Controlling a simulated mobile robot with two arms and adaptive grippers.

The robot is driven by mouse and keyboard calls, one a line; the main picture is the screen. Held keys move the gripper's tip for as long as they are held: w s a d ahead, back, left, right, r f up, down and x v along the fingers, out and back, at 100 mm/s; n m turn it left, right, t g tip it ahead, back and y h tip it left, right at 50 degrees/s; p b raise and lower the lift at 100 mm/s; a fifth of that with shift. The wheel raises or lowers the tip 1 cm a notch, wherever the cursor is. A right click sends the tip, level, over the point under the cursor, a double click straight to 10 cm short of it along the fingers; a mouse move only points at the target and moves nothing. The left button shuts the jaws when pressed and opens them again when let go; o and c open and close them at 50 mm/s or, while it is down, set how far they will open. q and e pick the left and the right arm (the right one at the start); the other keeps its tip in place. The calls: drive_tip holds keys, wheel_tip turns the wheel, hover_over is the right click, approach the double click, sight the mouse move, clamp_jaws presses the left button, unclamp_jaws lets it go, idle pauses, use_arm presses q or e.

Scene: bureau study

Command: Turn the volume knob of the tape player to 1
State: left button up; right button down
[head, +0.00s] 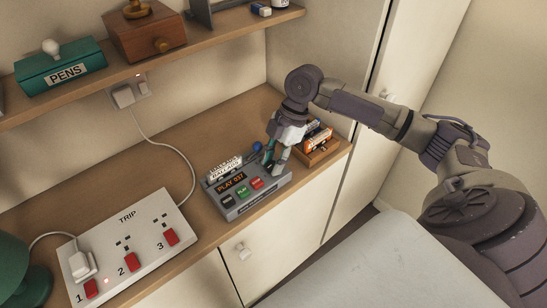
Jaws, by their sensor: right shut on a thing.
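The tape player (227,207) is a grey box on the wooden desk. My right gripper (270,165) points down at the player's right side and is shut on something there. The fingers cover what they hold, so the volume knob and its setting are hidden. My left gripper is not in view.
A white power strip (142,236) marked TRIP, with red switches and a plug, lies at the left. An orange-and-wood box (318,140) stands close right of my gripper. A shelf above holds a green PENS box (62,72) and a wooden grinder (143,33).

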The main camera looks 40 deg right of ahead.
drive_tip(key=m+p, duration=0.1)
drive_tip(key=p, duration=0.1)
drive_tip(key=m+t+p, duration=0.1)
drive_tip(key=p, duration=0.1)
drive_tip(key=m+p, duration=0.1)
drive_tip(key=m, duration=0.1)
drive_tip(key=shift+s+r+t+p, duration=0.15)
drive_tip(key=shift+r+t+p, duration=0.15)
drive_tip(key=shift+p, duration=0.1)
drive_tip(key=shift+f+m+t+h+p, duration=0.1)
drive_tip(key=shift+m+t+h+p, duration=0.2)
drive_tip(key=shift+m+p, duration=0.95)
drive_tip(key=shift+f+m+p, duration=0.1)
drive_tip(key=shift+m+p, duration=0.25)
drive_tip(key=shift+t, duration=0.3)
drive_tip(key=c, duration=0.8)
unclamp_jaws()
drive_tip(key=shift+c, duration=0.2)
drive_tip(key=v, duration=1.2)
drive_tip(key=shift+a, duration=0.15)
